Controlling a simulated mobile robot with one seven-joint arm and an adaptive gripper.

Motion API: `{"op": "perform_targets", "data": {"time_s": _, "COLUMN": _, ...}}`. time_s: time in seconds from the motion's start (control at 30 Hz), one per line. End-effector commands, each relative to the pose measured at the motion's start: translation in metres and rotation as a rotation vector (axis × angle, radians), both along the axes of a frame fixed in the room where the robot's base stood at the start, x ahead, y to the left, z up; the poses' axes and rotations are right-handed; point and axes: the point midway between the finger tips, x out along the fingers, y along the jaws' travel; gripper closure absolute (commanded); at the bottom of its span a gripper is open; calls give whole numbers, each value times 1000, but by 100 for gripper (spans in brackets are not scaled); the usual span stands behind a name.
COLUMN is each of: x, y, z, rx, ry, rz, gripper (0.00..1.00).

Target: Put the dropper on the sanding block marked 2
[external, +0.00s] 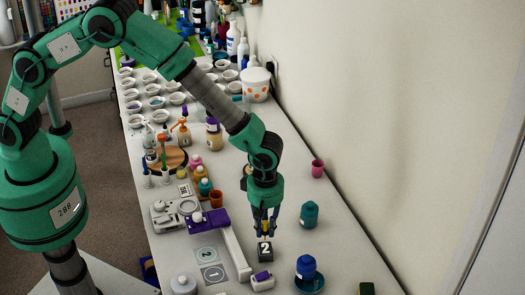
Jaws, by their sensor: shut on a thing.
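My gripper (266,226) points straight down over the right part of the table and is shut on a small, slim thing that looks like the dropper (266,235). Most of the dropper is hidden by the fingers. The sanding block marked 2 (265,254), a small dark block with a white number, is right under the fingertips. The dropper's lower end is at or just above the block's top; I cannot tell whether they touch.
Left of the block are a long white bar (236,255) and flat grey tiles marked 2 (206,254) and 1 (212,274). A white and purple item (262,281) lies in front. A teal jar (309,214) and a blue bottle (306,268) stand to the right.

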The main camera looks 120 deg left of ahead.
Motion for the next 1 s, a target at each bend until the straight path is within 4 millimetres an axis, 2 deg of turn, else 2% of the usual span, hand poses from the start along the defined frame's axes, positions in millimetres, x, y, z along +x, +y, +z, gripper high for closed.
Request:
{"op": "perform_targets", "data": {"time_s": 0.37, "x": 1, "y": 0, "z": -1, "rx": 0, "ry": 0, "rz": 0, "gripper": 91}}
{"op": "perform_targets", "data": {"time_s": 0.73, "x": 1, "y": 0, "z": -33, "rx": 0, "ry": 1, "rz": 0, "gripper": 91}}
{"op": "perform_targets", "data": {"time_s": 1.0, "x": 1, "y": 0, "z": -35, "rx": 0, "ry": 0, "rz": 0, "gripper": 91}}
